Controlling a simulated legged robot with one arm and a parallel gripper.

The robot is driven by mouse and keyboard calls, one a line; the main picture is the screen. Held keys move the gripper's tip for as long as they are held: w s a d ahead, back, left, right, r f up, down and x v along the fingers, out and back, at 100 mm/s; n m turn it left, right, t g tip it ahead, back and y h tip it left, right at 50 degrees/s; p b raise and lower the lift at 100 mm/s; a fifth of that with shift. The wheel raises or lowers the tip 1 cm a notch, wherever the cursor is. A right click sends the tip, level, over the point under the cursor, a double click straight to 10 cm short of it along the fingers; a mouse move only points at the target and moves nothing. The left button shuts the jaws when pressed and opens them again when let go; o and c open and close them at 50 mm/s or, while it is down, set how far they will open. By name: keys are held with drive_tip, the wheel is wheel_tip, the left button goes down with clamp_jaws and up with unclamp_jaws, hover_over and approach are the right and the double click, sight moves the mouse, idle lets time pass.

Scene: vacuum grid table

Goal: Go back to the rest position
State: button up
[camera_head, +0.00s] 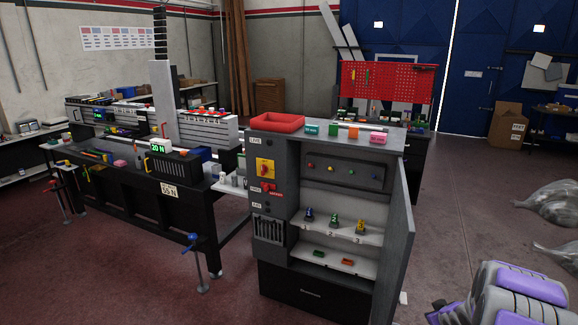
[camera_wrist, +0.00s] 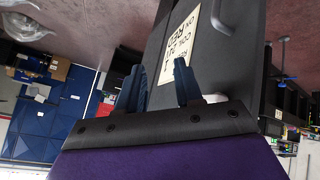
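My gripper (camera_wrist: 158,68) shows in the wrist view with its two blue fingers apart and nothing visible between them. A dark cabinet surface with a cream printed label (camera_wrist: 195,42) lies behind the fingers. In the head view, my purple and grey arm is folded at the lower right, right of the grey cabinet (camera_head: 272,228). The fingers cannot be made out there. The long black bench (camera_head: 130,190) with a green "20 N" display (camera_head: 158,148) stands at the left, well away from my arm.
The cabinet's door (camera_head: 397,235) stands open, near my arm. A red tray (camera_head: 277,122) and small coloured blocks sit on its top; small items fill its shelves. Plastic bags (camera_head: 553,202) lie at the right. A cardboard box (camera_head: 507,125) stands behind. Floor between (camera_head: 470,200) is clear.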

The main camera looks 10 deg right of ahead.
drive_tip(key=s+a+r+m+g, duration=0.1)
drive_tip(key=s+a+r+g, duration=0.2)
drive_tip(key=s+a+r, duration=0.5)
drive_tip(key=s+a+r+m+g, duration=0.15)
drive_tip(key=s+a+r, duration=0.25)
drive_tip(key=a+r, duration=0.4)
drive_tip(key=s+a+r+g+y, duration=0.1)
drive_tip(key=s+a+r+g, duration=0.1)
drive_tip(key=s+a, duration=0.8)
drive_tip(key=s+a+r+g+y, duration=0.1)
drive_tip(key=s+a+r+g, duration=0.1)
drive_tip(key=s+a, duration=0.9)
drive_tip(key=s+g, duration=0.1)
drive_tip(key=s, duration=0.3)
drive_tip(key=shift+s+y, duration=0.25)
drive_tip(key=shift+y, duration=0.15)
